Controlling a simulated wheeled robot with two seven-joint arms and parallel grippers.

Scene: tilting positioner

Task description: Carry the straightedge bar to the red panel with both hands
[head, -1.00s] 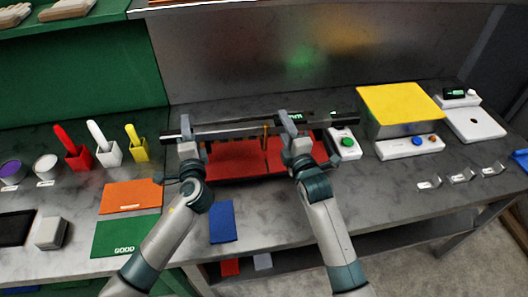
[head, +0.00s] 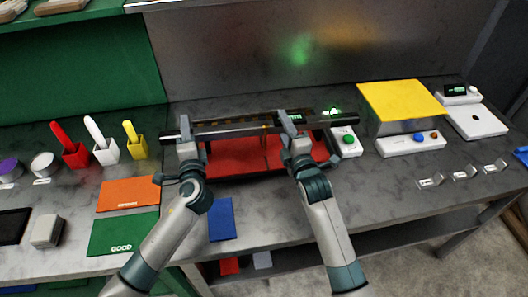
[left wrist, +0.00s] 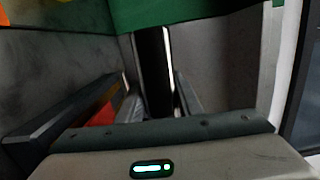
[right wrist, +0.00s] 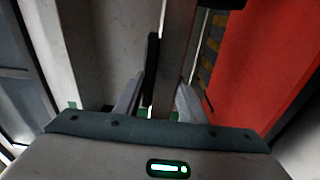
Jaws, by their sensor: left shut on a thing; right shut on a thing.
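The straightedge bar (head: 240,127) is long, dark and metallic, and lies nearly level across the head view. My left gripper (head: 187,143) is shut on it near its left end. My right gripper (head: 289,126) is shut on it right of its middle. The bar also runs between the fingers in the left wrist view (left wrist: 153,70) and the right wrist view (right wrist: 178,50). The red panel (head: 235,160) lies just below and in front of the bar in the head view, and beside it in the right wrist view (right wrist: 265,60). I cannot tell whether bar and panel touch.
A striped edge (head: 232,121) and a glowing green lamp (head: 334,112) show behind the bar. A white box with a green button (head: 347,141) stands right of the panel, near a yellow panel (head: 402,100). Orange (head: 128,193) and blue (head: 221,218) mats lie in front.

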